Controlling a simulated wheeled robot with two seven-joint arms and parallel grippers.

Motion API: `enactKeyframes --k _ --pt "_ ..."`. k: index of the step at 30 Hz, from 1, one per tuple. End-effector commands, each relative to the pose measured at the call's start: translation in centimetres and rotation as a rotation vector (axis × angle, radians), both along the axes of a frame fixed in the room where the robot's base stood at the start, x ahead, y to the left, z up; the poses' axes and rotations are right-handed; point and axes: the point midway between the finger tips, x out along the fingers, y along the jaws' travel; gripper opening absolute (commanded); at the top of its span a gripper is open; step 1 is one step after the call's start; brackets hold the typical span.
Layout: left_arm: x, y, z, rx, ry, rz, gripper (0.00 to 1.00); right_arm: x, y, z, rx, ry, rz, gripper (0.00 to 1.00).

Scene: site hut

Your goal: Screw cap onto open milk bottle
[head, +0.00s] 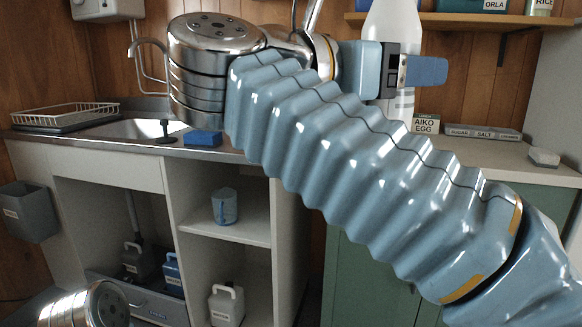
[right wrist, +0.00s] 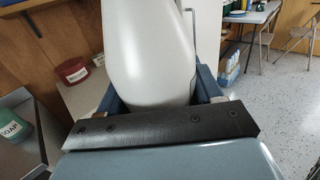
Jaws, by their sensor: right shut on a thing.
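A white milk bottle (head: 394,18) is upright at the top of the head view, its top cut off by the frame. My right gripper (head: 393,72) is shut on the bottle's body. In the right wrist view the bottle (right wrist: 150,50) sits between the two blue fingers (right wrist: 158,90), its neck end out of the frame. My ribbed right arm hides the bottle's base, so I cannot tell whether it touches the counter. I see no cap in either view. My left gripper is out of view.
A counter (head: 465,157) runs behind my arm, with an egg box (head: 426,124) and a spice rack (head: 484,132) on it. A sink (head: 135,128), dish rack (head: 65,115) and blue sponge (head: 203,138) are at left. A shelf (head: 470,20) hangs above.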

Motion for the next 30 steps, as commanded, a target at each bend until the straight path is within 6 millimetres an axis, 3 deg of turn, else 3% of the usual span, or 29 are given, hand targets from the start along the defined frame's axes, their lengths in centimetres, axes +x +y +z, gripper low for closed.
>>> enactKeyframes --k 11,17,20,23,30 --pt "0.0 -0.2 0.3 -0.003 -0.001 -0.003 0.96 6.5 0.8 -3.3 -0.005 0.005 -0.078 0.10" --pt "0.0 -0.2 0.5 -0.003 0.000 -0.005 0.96 11.4 0.9 -6.9 -0.004 0.008 -0.084 0.10" --pt "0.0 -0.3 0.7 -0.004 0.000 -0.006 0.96 14.6 0.6 -9.8 -0.005 0.010 -0.063 0.10" --pt "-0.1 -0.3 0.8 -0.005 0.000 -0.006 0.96 18.4 -0.1 -14.1 -0.006 0.014 -0.009 0.10" --pt "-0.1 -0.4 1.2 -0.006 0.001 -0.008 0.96 24.9 -2.7 -26.5 -0.005 0.016 0.226 0.10"
